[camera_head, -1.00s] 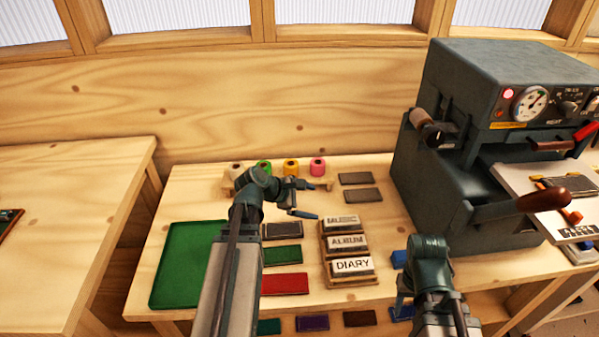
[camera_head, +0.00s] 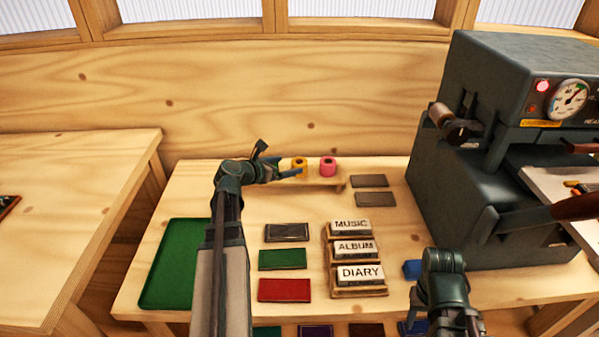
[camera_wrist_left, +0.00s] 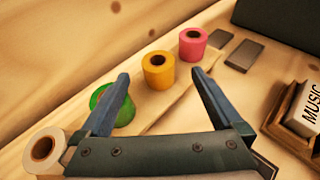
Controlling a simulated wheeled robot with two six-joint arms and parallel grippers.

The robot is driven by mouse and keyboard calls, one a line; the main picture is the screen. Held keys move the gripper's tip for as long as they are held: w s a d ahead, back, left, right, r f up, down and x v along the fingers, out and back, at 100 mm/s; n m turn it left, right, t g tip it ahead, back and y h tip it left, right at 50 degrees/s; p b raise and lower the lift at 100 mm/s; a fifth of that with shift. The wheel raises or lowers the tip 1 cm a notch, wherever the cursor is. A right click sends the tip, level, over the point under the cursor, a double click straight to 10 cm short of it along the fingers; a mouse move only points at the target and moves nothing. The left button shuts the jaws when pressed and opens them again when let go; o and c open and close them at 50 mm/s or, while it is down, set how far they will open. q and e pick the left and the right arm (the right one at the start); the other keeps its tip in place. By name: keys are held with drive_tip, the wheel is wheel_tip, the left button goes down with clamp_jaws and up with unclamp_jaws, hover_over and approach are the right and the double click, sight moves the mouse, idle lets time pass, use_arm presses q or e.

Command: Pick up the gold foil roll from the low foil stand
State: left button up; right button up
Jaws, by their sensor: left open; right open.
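The gold foil roll (camera_head: 300,167) stands upright on the low foil stand (camera_head: 325,183) at the back of the table, left of a pink roll (camera_head: 328,166). In the left wrist view the gold roll (camera_wrist_left: 158,70) lies between the lines of my two fingertips and just beyond them, with its hollow top showing. My left gripper (camera_head: 279,160) is open and empty, just left of the gold roll. It hides the left part of the stand in the head view. My right gripper (camera_head: 412,298) is open, low beside the front of the table, partly hidden by its own arm.
A green roll (camera_wrist_left: 120,106) sits partly behind my left finger and a white roll (camera_wrist_left: 44,149) is farther left. Stamp blocks marked MUSIC (camera_head: 351,226), ALBUM and DIARY stand mid-table. A green tray (camera_head: 170,262) is at left, a dark press (camera_head: 470,190) at right.

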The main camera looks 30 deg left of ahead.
sight(297, 163)
use_arm(q)
drive_tip(key=shift+b+x, duration=0.3)
drive_tip(key=shift+x, duration=1)
drive_tip(key=b+x, duration=0.2)
drive_tip(key=x, duration=0.3)
drive_tip(key=shift+w+a+f, duration=0.1)
drive_tip(key=shift+a+f, duration=0.05)
drive_tip(key=shift+f, duration=0.15)
drive_tip(key=shift+r, duration=0.1)
drive_tip(key=c, duration=1.5)
wheel_tip(297, 163, up, 10)
drive_tip(key=p, duration=1)
drive_tip(key=shift+r, duration=0.15)
